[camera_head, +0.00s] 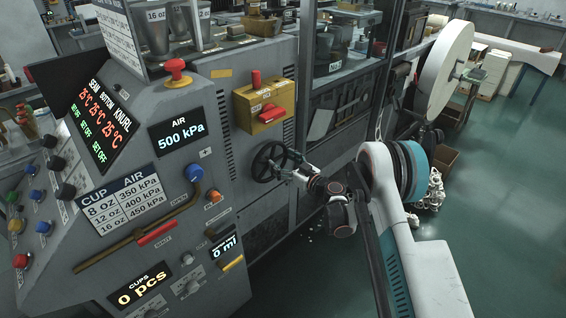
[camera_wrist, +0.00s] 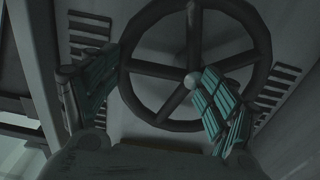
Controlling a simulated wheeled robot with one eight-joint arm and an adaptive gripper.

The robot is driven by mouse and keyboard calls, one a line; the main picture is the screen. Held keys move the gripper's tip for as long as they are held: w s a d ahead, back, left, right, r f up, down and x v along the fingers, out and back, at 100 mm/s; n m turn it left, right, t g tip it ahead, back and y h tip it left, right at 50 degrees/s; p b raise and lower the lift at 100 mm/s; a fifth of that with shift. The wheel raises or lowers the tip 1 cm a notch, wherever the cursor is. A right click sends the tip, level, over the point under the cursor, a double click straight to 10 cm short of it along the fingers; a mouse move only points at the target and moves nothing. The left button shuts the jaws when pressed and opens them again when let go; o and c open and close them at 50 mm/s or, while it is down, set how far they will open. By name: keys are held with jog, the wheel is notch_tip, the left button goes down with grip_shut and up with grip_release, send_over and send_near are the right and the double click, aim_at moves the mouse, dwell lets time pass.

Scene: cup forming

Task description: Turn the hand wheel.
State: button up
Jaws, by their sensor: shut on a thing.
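The hand wheel (camera_head: 262,160) is a dark spoked wheel on the front of the grey machine. In the wrist view the hand wheel (camera_wrist: 195,40) fills the upper middle, with a pale round knob (camera_wrist: 192,80) in front of its spokes. My gripper (camera_head: 289,173) is at the right side of the wheel and is shut on it. In the wrist view my gripper (camera_wrist: 150,82) shows teal-padded fingers standing apart, the right one beside the knob. The exact contact between fingers and wheel is partly hidden.
A yellow box with red buttons (camera_head: 264,105) is above the wheel. The air display (camera_head: 178,132) reads 500 kPa, and the cups display (camera_head: 140,290) reads 0 pcs. A large white roll (camera_head: 443,68) stands at the right. Green floor (camera_head: 500,220) is open at the right.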

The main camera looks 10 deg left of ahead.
jog(key=shift+w+a+r, duration=0.1)
jog(key=shift+w+r, duration=0.05)
jog(key=shift+w, duration=0.05)
jog(key=o, duration=1.6)
jog(key=shift+w+a+f, duration=0.1)
jog(key=shift+a+f, duration=0.05)
jog(key=shift+f, duration=0.05)
jog(key=shift+c, duration=0.2)
jog(key=v, duration=1.2)
